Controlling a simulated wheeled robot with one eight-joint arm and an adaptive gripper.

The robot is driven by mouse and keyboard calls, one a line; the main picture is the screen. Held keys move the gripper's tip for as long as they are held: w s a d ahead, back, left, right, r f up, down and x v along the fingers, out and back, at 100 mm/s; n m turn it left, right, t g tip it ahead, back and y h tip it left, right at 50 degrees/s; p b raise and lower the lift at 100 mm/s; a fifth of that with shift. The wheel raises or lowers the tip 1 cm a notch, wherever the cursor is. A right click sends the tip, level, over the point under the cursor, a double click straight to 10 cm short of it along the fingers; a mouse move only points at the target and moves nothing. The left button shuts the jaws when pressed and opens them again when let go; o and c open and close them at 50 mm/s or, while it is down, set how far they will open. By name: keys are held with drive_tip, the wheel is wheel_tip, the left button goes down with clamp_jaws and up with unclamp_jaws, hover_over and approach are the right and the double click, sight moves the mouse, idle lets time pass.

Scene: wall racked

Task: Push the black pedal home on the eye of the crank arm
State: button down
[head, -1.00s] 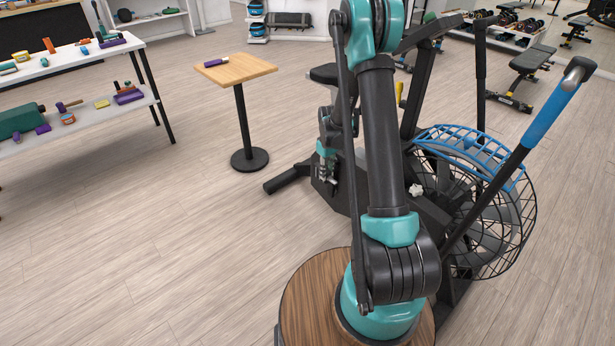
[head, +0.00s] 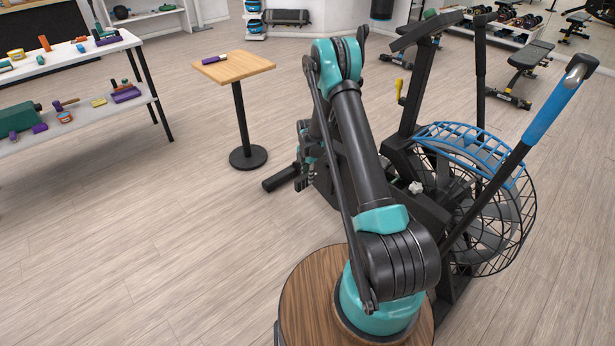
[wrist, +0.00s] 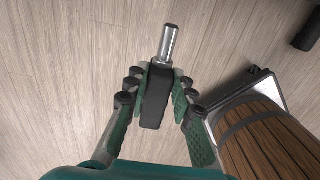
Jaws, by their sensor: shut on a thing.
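In the wrist view my gripper (wrist: 160,78) is shut on the black pedal (wrist: 155,100). Its green fingers press on both sides of the pedal body. The bare silver spindle (wrist: 170,42) sticks out past the fingertips, with only floor seen behind it and nothing touching its end. In the head view my gripper is mostly hidden by my own arm, low beside the left part of the black exercise bike (head: 402,150). The crank arm and its eye cannot be made out in either view.
The bike's black foot (head: 281,179) lies left of my forearm. Its blue-topped fan cage (head: 515,205) and blue-gripped lever (head: 550,112) stand at the right. A small wooden table (head: 250,65) and a white shelf rack (head: 80,55) stand left. Floor at front left is clear.

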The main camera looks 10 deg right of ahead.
drive_tip(key=shift+w+d, duration=0.85)
drive_tip(key=shift+d, duration=0.3)
drive_tip(key=shift+w+d, duration=0.8)
drive_tip(key=shift+d, duration=0.35)
drive_tip(key=shift+w+d, duration=0.65)
drive_tip(key=shift+d, duration=0.25)
drive_tip(key=shift+w+d, duration=0.6)
drive_tip(key=shift+d, duration=0.25)
drive_tip(key=shift+w+d, duration=0.2)
drive_tip(key=shift+d, duration=0.1)
drive_tip(key=shift+w+d, duration=0.15)
drive_tip(key=c, duration=1.2)
unclamp_jaws()
wheel_tip(320, 180, up, 12)
